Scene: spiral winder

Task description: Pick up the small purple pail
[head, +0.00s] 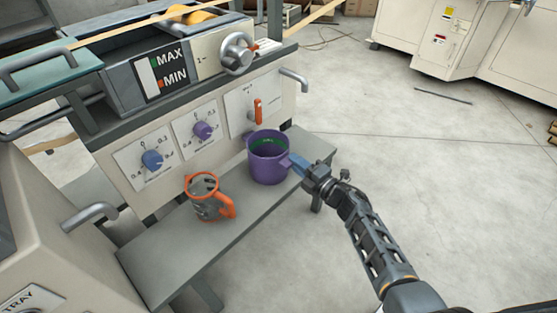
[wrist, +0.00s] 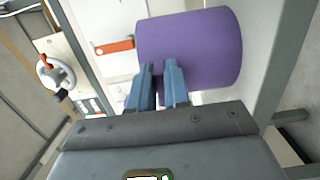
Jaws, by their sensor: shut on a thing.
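The small purple pail (head: 268,165) stands upright at the right part of the grey bench, in front of the machine panel. Its inside shows a green band near the rim. In the wrist view the pail (wrist: 200,45) fills the upper middle, lying sideways in that picture. My gripper (head: 297,164) reaches in from the right at the pail's side. In the wrist view its blue fingers (wrist: 158,85) are shut on a purple part on the pail's near side, probably its handle. The fingers hide most of that part. I cannot tell whether the pail's base touches the bench.
A clear jug with an orange rim and handle (head: 206,197) stands left of the pail on the bench (head: 180,243). Blue (head: 152,159) and purple (head: 202,130) knobs and an orange lever (head: 258,111) are on the panel behind. Open floor lies to the right.

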